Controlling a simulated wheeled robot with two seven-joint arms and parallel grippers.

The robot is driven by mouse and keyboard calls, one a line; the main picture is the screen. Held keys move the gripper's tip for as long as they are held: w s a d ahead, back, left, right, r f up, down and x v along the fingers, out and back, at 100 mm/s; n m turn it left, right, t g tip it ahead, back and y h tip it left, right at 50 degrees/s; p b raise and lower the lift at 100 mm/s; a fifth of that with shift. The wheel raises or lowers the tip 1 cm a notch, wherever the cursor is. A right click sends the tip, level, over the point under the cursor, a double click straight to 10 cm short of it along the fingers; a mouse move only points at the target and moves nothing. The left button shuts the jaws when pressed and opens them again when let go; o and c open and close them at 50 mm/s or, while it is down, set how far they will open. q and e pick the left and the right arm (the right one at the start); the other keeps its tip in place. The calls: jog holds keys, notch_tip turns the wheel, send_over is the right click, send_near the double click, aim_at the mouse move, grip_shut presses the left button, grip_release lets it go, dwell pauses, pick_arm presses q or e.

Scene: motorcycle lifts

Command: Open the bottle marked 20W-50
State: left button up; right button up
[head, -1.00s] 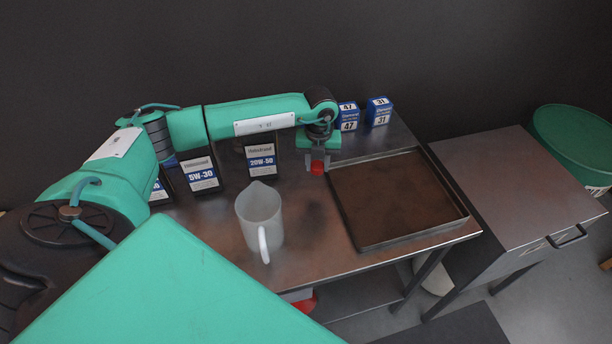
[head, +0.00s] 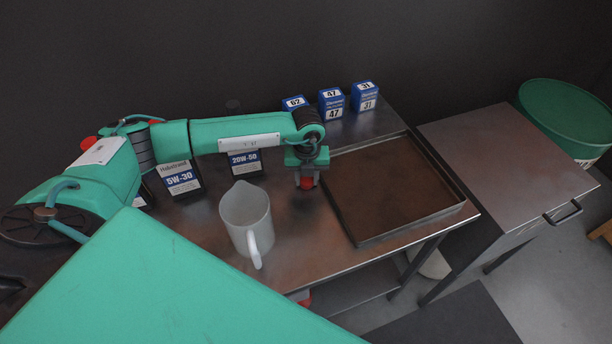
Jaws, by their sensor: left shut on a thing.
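The dark bottle marked 20W-50 (head: 245,164) stands upright at the back of the metal table. Its top is hidden behind my left forearm. My left gripper (head: 306,183) is to the right of this bottle, pointing down near the left edge of the tray. It is shut on a red cap (head: 307,184), which shows between and below the fingers. I cannot tell whether the cap touches the table. My right gripper is not in view.
A bottle marked 5W-30 (head: 181,180) stands to the left. A white jug (head: 246,220) stands in front of the bottles. A shallow brown tray (head: 452,211) lies at the right. Blue boxes marked 62 (head: 294,104), 47 (head: 332,104) and 31 (head: 365,97) stand behind it.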

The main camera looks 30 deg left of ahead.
pick_arm(q)
jog(key=o, duration=0.7)
jog(key=shift+f, duration=0.25)
jog(key=shift+o, duration=0.9)
jog(key=shift+a, duration=0.2)
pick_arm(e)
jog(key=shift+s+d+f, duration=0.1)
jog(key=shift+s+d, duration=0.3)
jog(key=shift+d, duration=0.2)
